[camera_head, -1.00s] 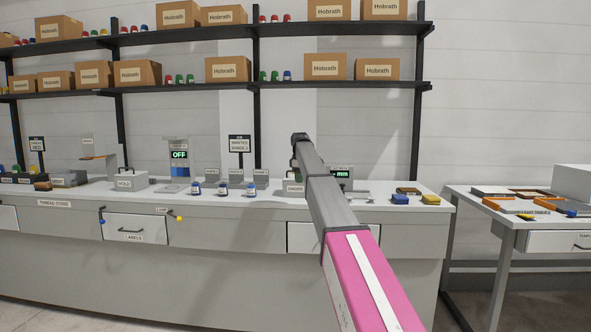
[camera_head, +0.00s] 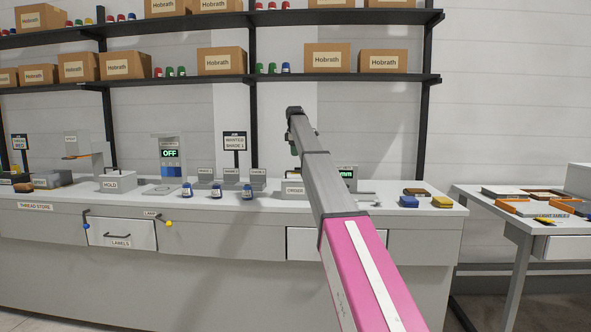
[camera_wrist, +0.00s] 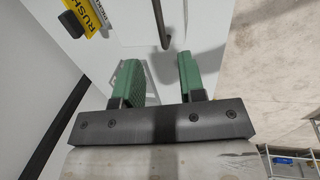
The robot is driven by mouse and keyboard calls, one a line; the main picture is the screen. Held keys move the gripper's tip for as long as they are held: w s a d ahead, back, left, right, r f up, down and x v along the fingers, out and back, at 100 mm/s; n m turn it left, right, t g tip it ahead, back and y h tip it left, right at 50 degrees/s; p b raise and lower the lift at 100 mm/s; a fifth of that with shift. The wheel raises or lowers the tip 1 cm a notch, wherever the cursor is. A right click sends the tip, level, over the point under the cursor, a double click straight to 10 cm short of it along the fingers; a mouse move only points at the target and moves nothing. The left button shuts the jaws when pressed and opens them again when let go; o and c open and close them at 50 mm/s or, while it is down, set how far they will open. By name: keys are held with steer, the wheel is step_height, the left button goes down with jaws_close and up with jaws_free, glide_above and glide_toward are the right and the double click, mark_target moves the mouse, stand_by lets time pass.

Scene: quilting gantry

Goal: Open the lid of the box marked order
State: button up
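The grey box marked ORDER (camera_head: 293,191) sits on the bench, just left of my arm in the head view. My arm hides its right part, and I cannot make out the state of its lid. In the wrist view my gripper (camera_wrist: 158,65) has two green fingers standing apart with nothing between them. Beyond them is a pale surface with a dark bar-like handle (camera_wrist: 161,25); I cannot tell what it belongs to. In the head view the gripper is too small and dark to tell open from shut.
A side table (camera_head: 512,227) stands right. The wrist view shows a yellow RUSH label (camera_wrist: 88,14).

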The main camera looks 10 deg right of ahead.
steer(key=f, duration=0.3)
steer(key=w+f, duration=0.1)
steer(key=f, duration=0.5)
steer(key=shift+w+d, duration=0.2)
steer(key=shift+w, duration=0.2)
jaws_close()
